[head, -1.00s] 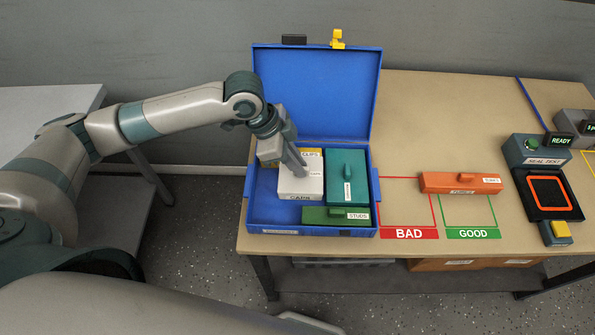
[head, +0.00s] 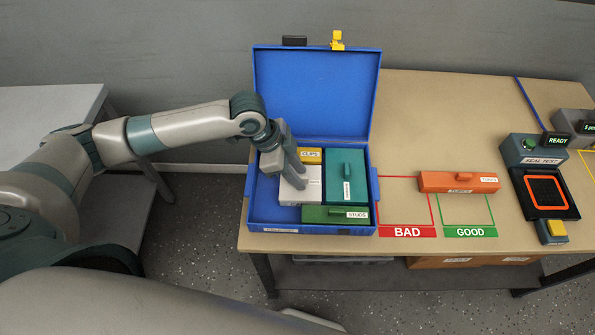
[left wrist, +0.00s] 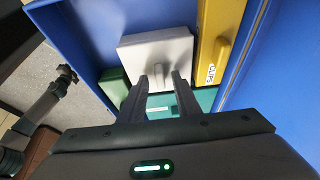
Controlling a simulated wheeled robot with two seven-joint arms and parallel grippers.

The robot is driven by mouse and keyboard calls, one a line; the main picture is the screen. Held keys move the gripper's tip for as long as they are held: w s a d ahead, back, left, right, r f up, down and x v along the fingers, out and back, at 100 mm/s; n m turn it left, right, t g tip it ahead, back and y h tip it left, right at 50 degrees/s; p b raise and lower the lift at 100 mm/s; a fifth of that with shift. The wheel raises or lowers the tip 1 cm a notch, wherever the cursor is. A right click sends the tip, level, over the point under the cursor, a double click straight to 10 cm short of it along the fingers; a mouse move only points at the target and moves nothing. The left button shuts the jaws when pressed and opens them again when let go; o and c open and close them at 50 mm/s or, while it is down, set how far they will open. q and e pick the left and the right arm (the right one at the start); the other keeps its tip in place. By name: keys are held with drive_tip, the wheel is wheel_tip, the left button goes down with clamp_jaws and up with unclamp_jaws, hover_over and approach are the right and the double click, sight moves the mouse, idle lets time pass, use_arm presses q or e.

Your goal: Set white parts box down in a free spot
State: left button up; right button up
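The white parts box (head: 293,193) is inside the open blue case (head: 262,217), low among the other boxes. It also shows in the left wrist view (left wrist: 137,48). My left gripper (head: 297,172) reaches down over it from above. The gripper covers part of the box in the head view. I cannot tell whether the box's underside touches the case floor. My right gripper is not in view.
In the case, a yellow CLIPS box (head: 311,155) is behind, a teal box (head: 346,163) right, and a green STUDS box (head: 325,214) in front. The BAD square (head: 404,204) is empty.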

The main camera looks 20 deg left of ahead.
use_arm(q)
drive_tip(key=shift+r, duration=0.1)
drive_tip(key=shift+a+r, duration=0.2)
drive_tip(key=shift+r, duration=0.2)
drive_tip(key=b+v, duration=0.3)
drive_tip(key=v, duration=0.8)
drive_tip(key=shift+s+r, duration=0.1)
